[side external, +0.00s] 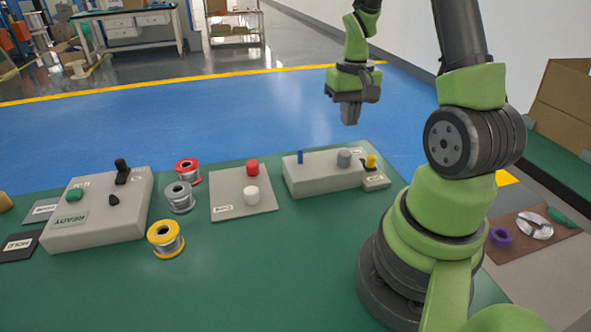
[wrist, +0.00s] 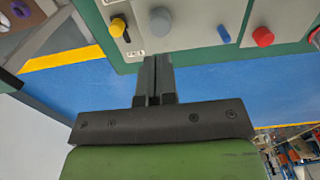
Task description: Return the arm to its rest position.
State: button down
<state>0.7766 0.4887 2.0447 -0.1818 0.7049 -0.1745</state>
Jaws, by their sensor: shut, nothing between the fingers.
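My gripper (side external: 349,113) is shut and empty, raised in the air beyond the far edge of the green table in the side view. Its closed fingers (wrist: 155,75) also show in the wrist view, with nothing between them. Below and nearer the camera in the side view stands a grey control box (side external: 322,178) with a blue pin (side external: 300,157) and a grey knob (side external: 344,158). The gripper is apart from the box and the table.
The green table (side external: 290,270) holds a READY box (side external: 98,218), red, grey and yellow spools (side external: 165,240), and a plate with red and white buttons (side external: 243,203). A yellow knob (side external: 371,161) stands at the right of the grey box. Open blue floor (side external: 220,120) lies behind.

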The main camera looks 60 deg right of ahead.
jog(key=a+r+n+t, duration=0.3)
jog(key=a+r+t, duration=0.2)
jog(key=a+r, duration=1)
jog(key=s+a+r+n+t+y, duration=0.1)
jog(key=s+a+n+t+y, duration=0.1)
jog(key=s+a, duration=0.3)
jog(key=shift+s+a+r, duration=0.15)
jog(key=shift+s+a, duration=0.1)
jog(key=shift+a, duration=0.9)
